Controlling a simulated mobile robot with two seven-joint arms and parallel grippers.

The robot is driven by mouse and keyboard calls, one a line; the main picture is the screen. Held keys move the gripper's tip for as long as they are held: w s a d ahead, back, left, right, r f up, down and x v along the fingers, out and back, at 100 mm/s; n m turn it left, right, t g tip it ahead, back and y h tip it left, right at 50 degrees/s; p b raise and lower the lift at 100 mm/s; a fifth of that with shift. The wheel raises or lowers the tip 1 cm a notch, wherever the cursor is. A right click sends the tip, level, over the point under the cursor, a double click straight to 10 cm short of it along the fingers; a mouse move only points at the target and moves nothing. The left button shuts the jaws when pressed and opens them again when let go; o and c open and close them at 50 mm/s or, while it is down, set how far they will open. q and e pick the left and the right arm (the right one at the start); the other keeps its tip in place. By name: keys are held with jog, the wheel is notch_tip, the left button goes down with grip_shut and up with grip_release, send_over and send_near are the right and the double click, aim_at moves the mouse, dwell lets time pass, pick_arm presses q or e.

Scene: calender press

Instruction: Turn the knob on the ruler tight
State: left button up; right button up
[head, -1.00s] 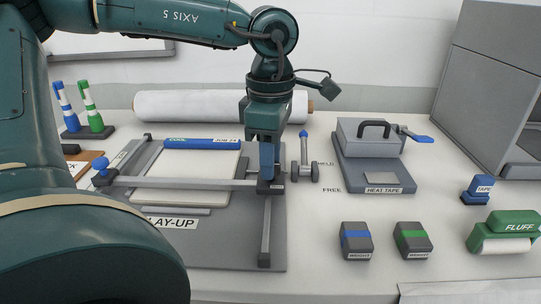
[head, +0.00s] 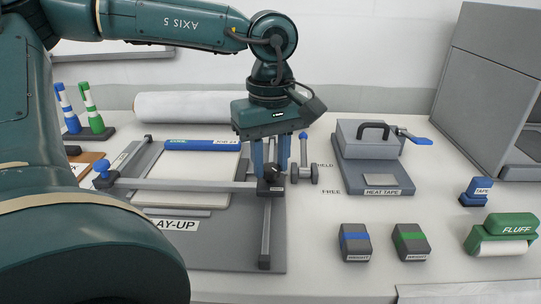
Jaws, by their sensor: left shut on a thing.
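The ruler (head: 200,185) is a grey bar lying across the lay-up board (head: 215,254), with a second bar running toward the front from its right end. A dark knob (head: 271,171) sits on the block at that corner. My left gripper (head: 271,164) points straight down over the corner, its two blue fingers on either side of the knob and shut on it. The fingertips partly hide the knob's sides. My right gripper is not in view.
A pale sheet (head: 190,165) with a blue strip lies on the board. A small roller tool (head: 304,165) stands close right of the gripper.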

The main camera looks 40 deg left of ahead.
aim_at(271, 167)
pick_arm(q)
jog(key=shift+m, duration=0.9)
jog(key=o, duration=1)
notch_tip(271, 167, up, 13)
jog(key=shift+r+p, duration=0.1)
jog(key=shift+p, duration=0.9)
